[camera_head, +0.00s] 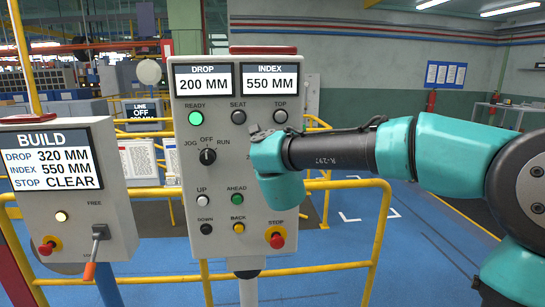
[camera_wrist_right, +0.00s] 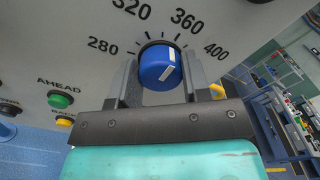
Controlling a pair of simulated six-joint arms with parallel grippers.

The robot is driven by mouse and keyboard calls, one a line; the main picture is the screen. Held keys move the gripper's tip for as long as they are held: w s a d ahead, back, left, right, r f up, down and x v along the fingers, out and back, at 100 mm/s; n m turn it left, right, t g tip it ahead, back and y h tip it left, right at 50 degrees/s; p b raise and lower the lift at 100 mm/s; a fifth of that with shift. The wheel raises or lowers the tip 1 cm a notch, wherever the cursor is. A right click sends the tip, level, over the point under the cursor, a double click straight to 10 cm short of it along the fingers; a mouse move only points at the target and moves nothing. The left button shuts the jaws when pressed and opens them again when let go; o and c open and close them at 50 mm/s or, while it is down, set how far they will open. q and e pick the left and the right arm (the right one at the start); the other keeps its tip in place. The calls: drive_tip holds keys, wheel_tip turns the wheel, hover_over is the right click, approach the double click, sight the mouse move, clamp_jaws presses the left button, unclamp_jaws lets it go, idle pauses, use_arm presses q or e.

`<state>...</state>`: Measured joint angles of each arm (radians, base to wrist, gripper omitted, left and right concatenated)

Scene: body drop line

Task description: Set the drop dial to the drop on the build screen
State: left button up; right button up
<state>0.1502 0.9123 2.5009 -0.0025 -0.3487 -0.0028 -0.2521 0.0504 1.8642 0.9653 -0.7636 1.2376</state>
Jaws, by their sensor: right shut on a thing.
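The build screen (camera_head: 50,160) on the left reads drop 320 MM, index 550 MM, stop CLEAR. The drop display (camera_head: 204,79) on the middle panel reads 200 MM. The blue drop dial (camera_wrist_right: 158,66) sits on that panel, with 280, 320, 360 and 400 around it. Its white mark points up and right, roughly toward 360. My right gripper (camera_wrist_right: 158,78) is shut on the dial, one finger on each side. In the head view my right wrist hides the dial. My left gripper is not in view.
The index display (camera_head: 271,79) reads 550 MM. The ready lamp (camera_head: 196,118) is lit green. The mode selector (camera_head: 208,156), the ahead button (camera_head: 237,199) and the red stop button (camera_head: 276,238) are left of or below my right wrist. A yellow railing (camera_head: 340,184) runs behind the panel.

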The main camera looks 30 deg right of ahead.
drive_tip(key=shift+n, duration=0.3)
drive_tip(key=shift+f+n, duration=0.15)
drive_tip(key=shift+n, duration=4.45)
drive_tip(key=o, duration=0.9)
drive_tip(key=v, duration=1.7)
drive_tip(key=shift+s+a, duration=0.1)
drive_tip(key=shift+s, duration=0.15)
